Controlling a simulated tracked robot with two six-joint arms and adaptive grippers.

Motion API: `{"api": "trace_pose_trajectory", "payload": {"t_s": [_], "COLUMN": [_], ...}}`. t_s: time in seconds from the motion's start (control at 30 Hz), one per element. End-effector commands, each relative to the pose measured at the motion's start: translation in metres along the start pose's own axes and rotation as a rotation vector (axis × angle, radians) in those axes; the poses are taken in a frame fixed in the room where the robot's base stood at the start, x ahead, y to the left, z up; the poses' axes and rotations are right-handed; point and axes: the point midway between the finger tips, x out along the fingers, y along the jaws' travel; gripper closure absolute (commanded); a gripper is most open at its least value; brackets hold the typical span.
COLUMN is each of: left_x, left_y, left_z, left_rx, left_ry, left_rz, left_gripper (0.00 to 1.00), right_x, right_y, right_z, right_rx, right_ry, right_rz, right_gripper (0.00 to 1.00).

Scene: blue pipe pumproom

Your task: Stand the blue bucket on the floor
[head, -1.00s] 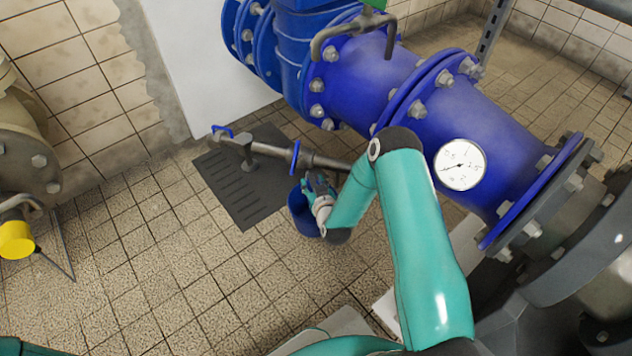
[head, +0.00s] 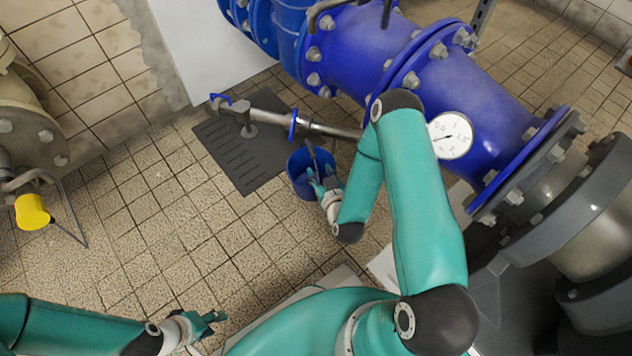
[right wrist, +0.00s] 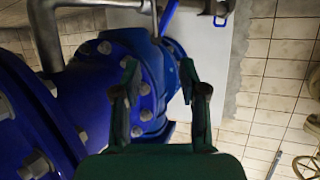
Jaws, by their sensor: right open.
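The blue bucket (head: 298,178) is in the head view, beside the right edge of the dark floor grating and below the thin grey pipe. Its open top faces up, and it looks upright on the floor. My right gripper (head: 322,180) is in front of its right side and hides part of it. In the right wrist view, the fingers of my right gripper (right wrist: 158,75) are spread with nothing between them; I cannot make out the bucket there. My left gripper (head: 214,322) is low at the bottom left, far from the bucket; its finger opening is unclear.
A large blue pipe (head: 365,60) with flanges and a round gauge (head: 450,136) runs behind my right arm. A thin grey pipe (head: 270,122) with blue handles crosses above the grating (head: 232,160). Tiled floor (head: 170,230) to the left is clear.

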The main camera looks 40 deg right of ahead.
Motion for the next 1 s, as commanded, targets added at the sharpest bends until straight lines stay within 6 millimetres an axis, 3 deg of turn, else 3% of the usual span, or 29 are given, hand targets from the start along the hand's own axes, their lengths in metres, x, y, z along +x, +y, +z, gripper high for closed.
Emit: {"api": "trace_pose_trajectory", "payload": {"t_s": [0.17,0.27,0.4,0.5,0.6,0.7,0.77,1.0], "left_x": [0.000,0.000,0.000,0.000,0.000,0.000,0.000,0.000], "left_y": [0.000,0.000,0.000,0.000,0.000,0.000,0.000,0.000], "left_z": [0.000,0.000,0.000,0.000,0.000,0.000,0.000,0.000], "left_rx": [0.000,0.000,0.000,0.000,0.000,0.000,0.000,0.000], "left_ry": [0.000,0.000,0.000,0.000,0.000,0.000,0.000,0.000], "left_rz": [0.000,0.000,0.000,0.000,0.000,0.000,0.000,0.000], "left_gripper": [0.60,0.60,0.60,0.60,0.60,0.60,0.60,0.60], "right_x": [-0.012,-0.034,-0.089,-0.134,-0.172,-0.196,-0.200,-0.203], "right_y": [-0.038,-0.072,-0.113,-0.129,-0.136,-0.137,-0.128,-0.127], "right_z": [0.022,0.046,0.078,0.094,0.102,0.106,0.106,0.107], "right_rx": [0.038,0.069,0.098,0.101,0.096,0.090,0.090,0.089], "right_ry": [-0.186,-0.385,-0.710,-0.921,-1.081,-1.177,-1.205,-1.219], "right_rz": [-0.113,-0.208,-0.315,-0.355,-0.371,-0.375,-0.374,-0.374], "right_gripper": [0.57,0.57,0.57,0.57,0.57,0.57,0.57,0.57]}}
